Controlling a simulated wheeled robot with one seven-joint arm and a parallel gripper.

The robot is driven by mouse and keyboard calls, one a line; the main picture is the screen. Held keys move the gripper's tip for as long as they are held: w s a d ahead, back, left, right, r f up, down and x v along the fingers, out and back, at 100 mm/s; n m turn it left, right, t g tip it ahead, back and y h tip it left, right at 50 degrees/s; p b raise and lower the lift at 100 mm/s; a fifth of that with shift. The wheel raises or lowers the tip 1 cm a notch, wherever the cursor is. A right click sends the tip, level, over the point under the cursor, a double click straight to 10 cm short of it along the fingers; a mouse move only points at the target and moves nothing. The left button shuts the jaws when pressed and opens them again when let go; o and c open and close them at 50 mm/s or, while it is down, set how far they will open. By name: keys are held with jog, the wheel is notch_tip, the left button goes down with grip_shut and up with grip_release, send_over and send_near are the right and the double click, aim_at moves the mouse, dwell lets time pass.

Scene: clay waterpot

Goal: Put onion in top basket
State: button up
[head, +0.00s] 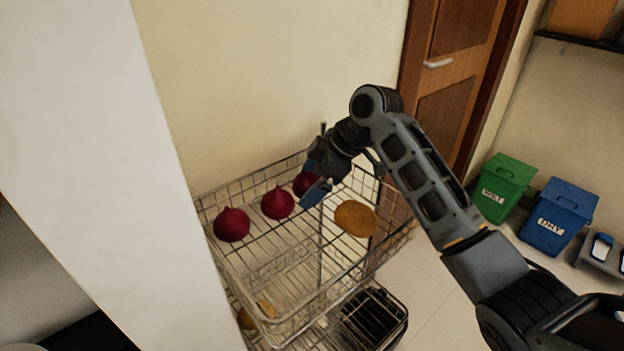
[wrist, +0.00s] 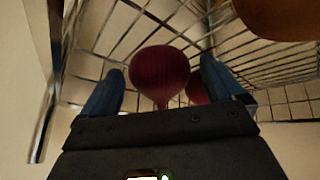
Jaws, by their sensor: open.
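Three dark red onions are in the wire top basket (head: 345,262) in the head view: a left onion (head: 231,225), a middle onion (head: 277,203) and a far onion (head: 304,183), partly hidden by my gripper (head: 313,184). My gripper is open at the basket's far side. In the wrist view an onion (wrist: 160,76) shows between the two blue fingers of my gripper (wrist: 162,70), with a gap on each side. Another onion (wrist: 196,88) shows partly behind it. I cannot tell whether the nearer onion rests on the wires.
A tan round vegetable (head: 355,218) lies at the right of the top basket. Another tan item (head: 256,315) is lower in the rack. A wall stands behind, and a white panel (head: 90,130) at left. Green (head: 503,187) and blue (head: 559,216) bins stand right.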

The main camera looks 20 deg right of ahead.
jog(key=v, duration=1.2)
jog(key=shift+b, duration=0.4)
